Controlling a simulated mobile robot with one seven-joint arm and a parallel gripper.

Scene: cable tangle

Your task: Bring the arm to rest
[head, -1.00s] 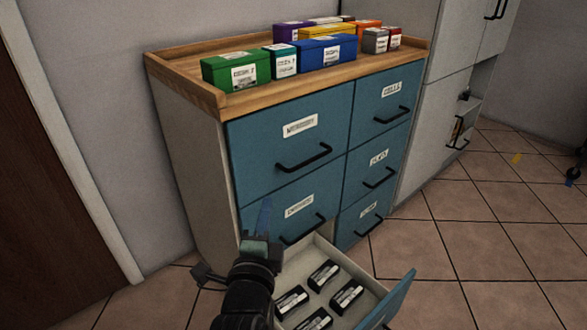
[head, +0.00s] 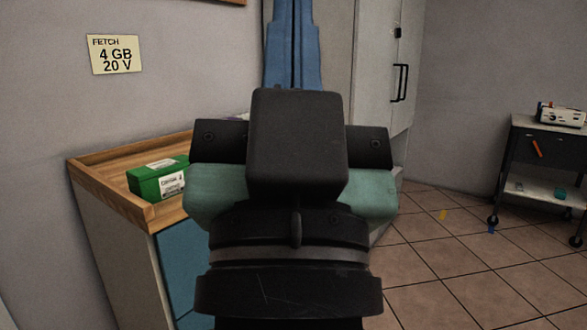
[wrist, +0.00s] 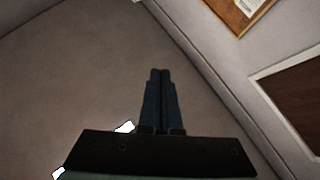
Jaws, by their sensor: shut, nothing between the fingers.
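My gripper (head: 291,25) is raised large in the middle of the head view, its blue fingers together and pointing up. It also shows in the wrist view (wrist: 160,85), with the two dark blue fingers side by side and nothing between them. My wrist and gripper body hide most of the cabinet top and its drawers.
A wooden-topped cabinet (head: 110,170) with blue drawers stands behind my arm at the left, a green box (head: 158,181) on it. A sign (head: 115,54) hangs on the wall. A cart (head: 545,135) stands far right.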

